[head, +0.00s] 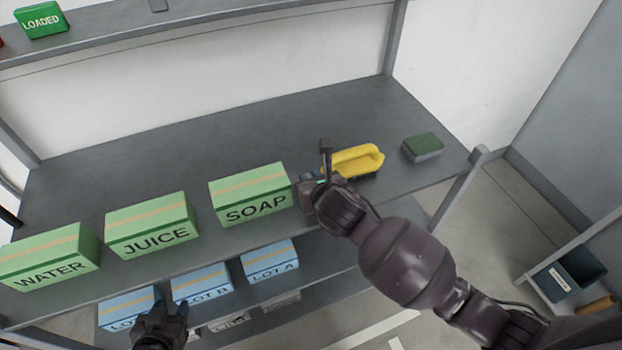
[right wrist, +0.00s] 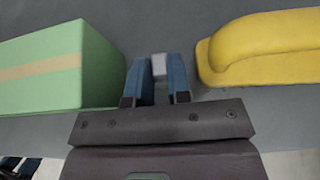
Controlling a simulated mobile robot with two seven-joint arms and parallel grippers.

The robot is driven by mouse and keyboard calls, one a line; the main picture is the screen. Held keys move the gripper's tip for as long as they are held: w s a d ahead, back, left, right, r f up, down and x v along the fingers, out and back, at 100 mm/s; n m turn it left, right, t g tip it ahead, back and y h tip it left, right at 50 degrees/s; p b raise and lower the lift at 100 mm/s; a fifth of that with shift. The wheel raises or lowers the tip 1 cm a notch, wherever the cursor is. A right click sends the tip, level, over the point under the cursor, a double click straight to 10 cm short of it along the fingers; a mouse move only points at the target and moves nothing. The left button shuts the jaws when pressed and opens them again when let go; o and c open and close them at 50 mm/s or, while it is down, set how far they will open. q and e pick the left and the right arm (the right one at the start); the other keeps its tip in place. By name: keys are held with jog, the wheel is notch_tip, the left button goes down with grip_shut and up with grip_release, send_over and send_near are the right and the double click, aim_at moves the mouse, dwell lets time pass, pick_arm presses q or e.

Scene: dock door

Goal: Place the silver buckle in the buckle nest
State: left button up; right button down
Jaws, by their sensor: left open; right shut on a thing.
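My right gripper (head: 313,184) is low over the grey shelf top (head: 250,130), in the gap between the SOAP box and a yellow brush-like thing. In the right wrist view its blue fingers (right wrist: 159,80) are shut on a small pale silver piece, apparently the silver buckle (right wrist: 159,68). Most of that piece is hidden between the fingers. My left gripper (head: 162,318) is open and empty, in front of the blue boxes on the lower shelf. I cannot make out the buckle nest in either view.
The green SOAP box (head: 250,195), JUICE box (head: 151,225) and WATER box (head: 48,257) line the front edge. The yellow thing (head: 358,160) and a green-topped block (head: 422,147) stand right. Blue LOT boxes (head: 270,262) sit below. The shelf's back is clear.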

jog(key=c, duration=1.1)
grip_release()
jog(key=shift+f, duration=0.1)
jog(key=shift+o, duration=0.2)
jog(key=shift+r, duration=0.2)
jog(key=v, duration=1.2)
